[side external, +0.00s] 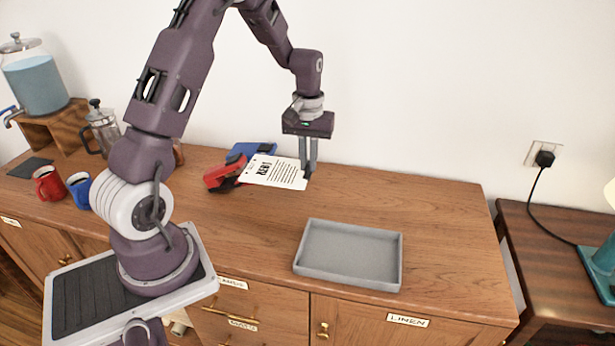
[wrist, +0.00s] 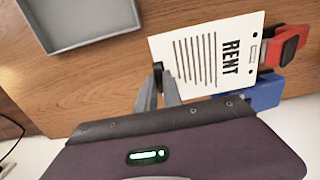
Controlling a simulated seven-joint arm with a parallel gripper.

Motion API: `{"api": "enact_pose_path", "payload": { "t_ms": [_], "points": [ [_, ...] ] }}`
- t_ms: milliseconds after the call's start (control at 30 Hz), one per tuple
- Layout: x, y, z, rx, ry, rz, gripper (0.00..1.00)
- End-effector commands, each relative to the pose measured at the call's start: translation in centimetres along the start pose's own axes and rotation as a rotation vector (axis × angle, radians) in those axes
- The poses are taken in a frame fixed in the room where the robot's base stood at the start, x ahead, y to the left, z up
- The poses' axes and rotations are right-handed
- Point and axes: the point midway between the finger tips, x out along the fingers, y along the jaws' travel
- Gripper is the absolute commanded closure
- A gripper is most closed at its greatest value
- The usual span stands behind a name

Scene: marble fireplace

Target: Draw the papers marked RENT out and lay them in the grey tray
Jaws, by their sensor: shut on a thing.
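The white papers marked RENT (side external: 272,171) stretch from my gripper to a red and black clamp-like thing (side external: 222,176) at their left end. The wrist view shows the RENT papers (wrist: 208,55) with black lines and two small holes near the red thing (wrist: 284,48). Whether the red thing still grips them is unclear. My gripper (side external: 308,174) points down and is shut on the papers' right edge, also seen in the wrist view (wrist: 161,78). The grey tray (side external: 350,279) lies empty on the cabinet top, to the front right of my gripper.
A blue thing (side external: 252,150) lies behind the papers by the wall. A red mug (side external: 47,183), a blue mug (side external: 79,190), a French press (side external: 101,129) and a drink dispenser (side external: 35,78) stand at the left. Wood between papers and tray is clear.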

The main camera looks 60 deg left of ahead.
Motion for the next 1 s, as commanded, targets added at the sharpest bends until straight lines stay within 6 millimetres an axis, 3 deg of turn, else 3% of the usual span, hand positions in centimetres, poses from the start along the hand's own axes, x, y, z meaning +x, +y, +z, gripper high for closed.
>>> {"api": "enact_pose_path", "payload": {
  "t_ms": [1000],
  "points": [
    [-1.9,4.6,0.0,0.0,0.0,0.0,1.0]
  ]
}}
